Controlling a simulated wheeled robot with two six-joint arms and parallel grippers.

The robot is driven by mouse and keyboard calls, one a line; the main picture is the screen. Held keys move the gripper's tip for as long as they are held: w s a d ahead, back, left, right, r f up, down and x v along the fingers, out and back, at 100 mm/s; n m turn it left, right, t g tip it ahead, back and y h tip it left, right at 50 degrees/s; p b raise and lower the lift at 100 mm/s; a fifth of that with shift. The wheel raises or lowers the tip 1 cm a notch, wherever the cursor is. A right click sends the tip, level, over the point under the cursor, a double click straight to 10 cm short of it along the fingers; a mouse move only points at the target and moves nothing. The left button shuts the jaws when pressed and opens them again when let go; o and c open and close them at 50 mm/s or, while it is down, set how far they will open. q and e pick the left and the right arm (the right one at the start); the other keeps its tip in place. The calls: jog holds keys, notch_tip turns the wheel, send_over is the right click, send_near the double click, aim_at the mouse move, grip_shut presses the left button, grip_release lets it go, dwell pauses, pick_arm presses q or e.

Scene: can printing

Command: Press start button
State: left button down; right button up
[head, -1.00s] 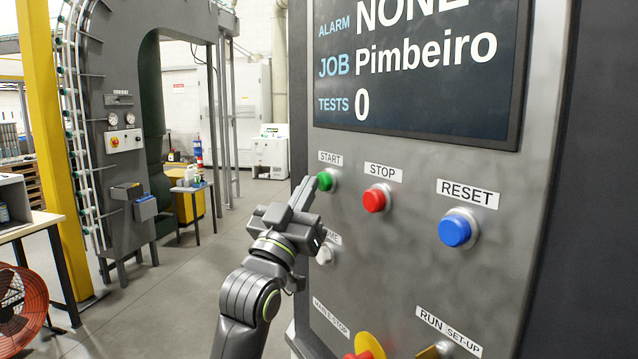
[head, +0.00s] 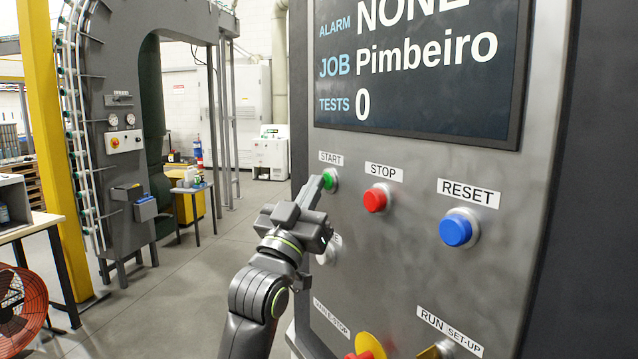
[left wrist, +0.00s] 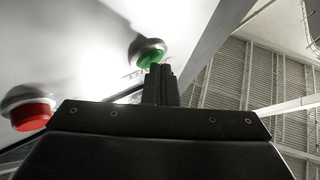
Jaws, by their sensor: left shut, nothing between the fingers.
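The green start button (head: 330,180) sits at the upper left of the grey control panel (head: 400,270), under the START label. My left gripper (head: 318,182) is shut and empty, with its fingertips right at the green button and covering part of its left side. In the left wrist view the green button (left wrist: 150,60) is just beyond the tips of the shut fingers (left wrist: 160,70). I cannot tell whether they touch it. My right gripper is not in view.
The red stop button (head: 375,199) and blue reset button (head: 458,229) are to the right of the start button. A yellow and red emergency stop (head: 369,346) is lower on the panel. A display (head: 420,70) is above. Open floor lies to the left.

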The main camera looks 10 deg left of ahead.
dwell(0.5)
pick_arm(q)
jog(key=shift+s+a+p, duration=0.4)
jog(key=shift+s+a, duration=0.45)
jog(key=s+a+p, duration=0.1)
jog(key=a, duration=0.1)
jog(key=s+a+p, duration=0.1)
jog(key=s, duration=0.1)
jog(key=shift+s+a, duration=0.2)
jog(key=shift+a, duration=0.15)
dwell(0.3)
